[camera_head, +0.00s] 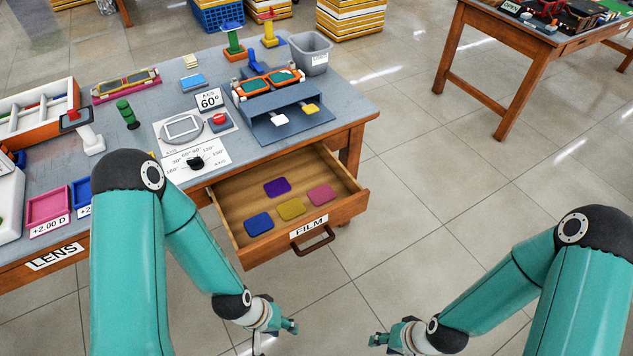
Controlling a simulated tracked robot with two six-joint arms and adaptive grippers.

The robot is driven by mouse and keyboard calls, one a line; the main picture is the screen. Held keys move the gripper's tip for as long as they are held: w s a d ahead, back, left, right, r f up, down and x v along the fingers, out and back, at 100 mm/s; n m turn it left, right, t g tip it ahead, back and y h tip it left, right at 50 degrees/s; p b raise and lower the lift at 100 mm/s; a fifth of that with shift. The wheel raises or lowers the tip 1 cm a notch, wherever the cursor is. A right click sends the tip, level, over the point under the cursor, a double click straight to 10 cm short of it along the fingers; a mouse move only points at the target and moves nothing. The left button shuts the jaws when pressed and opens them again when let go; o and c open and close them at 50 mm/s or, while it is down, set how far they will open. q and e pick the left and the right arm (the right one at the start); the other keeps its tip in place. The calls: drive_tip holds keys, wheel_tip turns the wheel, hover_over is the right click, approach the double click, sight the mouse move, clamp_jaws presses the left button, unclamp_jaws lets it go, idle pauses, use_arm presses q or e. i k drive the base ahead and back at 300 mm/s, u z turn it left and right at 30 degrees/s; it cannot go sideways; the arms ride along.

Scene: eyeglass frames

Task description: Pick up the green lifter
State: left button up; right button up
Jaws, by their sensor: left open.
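A short green knobbed piece (127,114) stands on the left part of the table. I cannot tell for sure which of the two is the green lifter. My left gripper (291,326) is open and empty, low over the floor in front of the open drawer, far from both green things. My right gripper (377,340) is low over the floor to its right, holding nothing visible; its finger opening is too small to read.
The open FILM drawer (233,225) juts out from the table (352,100) and holds several coloured films. A yellow post (270,30), a grey bin (309,52) and a blue stand with glasses (295,128) are near the green post.

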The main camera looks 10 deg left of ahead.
sight(124, 108)
drive_tip(key=z, duration=1.7)
drive_tip(key=i, duration=0.1)
drive_tip(key=u, duration=3.1)
